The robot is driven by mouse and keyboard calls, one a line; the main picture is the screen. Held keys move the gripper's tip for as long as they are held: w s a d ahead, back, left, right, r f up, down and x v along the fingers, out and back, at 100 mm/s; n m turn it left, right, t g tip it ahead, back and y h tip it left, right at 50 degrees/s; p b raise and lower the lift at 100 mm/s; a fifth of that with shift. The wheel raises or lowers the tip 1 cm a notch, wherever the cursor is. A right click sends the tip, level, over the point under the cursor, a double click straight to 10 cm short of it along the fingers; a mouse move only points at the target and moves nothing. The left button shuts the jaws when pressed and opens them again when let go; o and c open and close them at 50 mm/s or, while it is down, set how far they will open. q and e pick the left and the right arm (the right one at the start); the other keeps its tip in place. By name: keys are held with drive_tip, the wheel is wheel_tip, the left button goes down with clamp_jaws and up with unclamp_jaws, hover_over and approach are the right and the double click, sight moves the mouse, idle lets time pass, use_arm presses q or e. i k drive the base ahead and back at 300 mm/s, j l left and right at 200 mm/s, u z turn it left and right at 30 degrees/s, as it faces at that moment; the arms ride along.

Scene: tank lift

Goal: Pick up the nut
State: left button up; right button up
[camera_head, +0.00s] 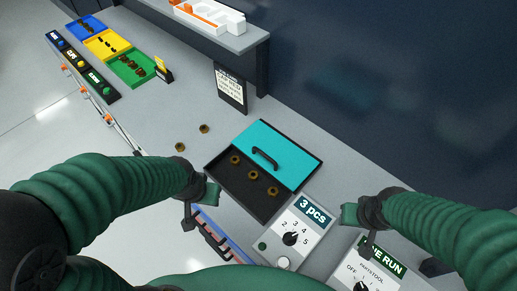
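Two brass nuts lie loose on the grey table, one nearer (180,147) and one farther (204,128). Three more nuts sit in the open part of a black tray: one at the upper left (235,160), one in the middle (252,174) and one at the lower right (273,191). My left gripper (200,205) is at the tray's left front edge, apart from the nuts; its fingers look spread and empty. My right gripper (358,228) is above the control boxes, right of the tray; it also looks open and empty.
A teal lid (290,145) with a black handle covers the tray's far part. Behind the left area are blue, yellow and green bins (128,66). A black sign (231,88) stands by the wall. A "3 pcs" dial box (297,230) stands right of the tray.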

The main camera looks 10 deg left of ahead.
sight(177, 146)
drive_tip(key=k+j, duration=0.1)
drive_tip(key=j, duration=0.25)
drive_tip(key=k+j, duration=0.1)
drive_tip(key=j, duration=0.3)
drive_tip(key=k+j, duration=0.1)
drive_tip(key=j, duration=0.25)
drive_tip(key=k+j, duration=0.1)
drive_tip(key=j, duration=0.3)
drive_tip(key=k+j, duration=0.1)
drive_tip(key=j, duration=0.25)
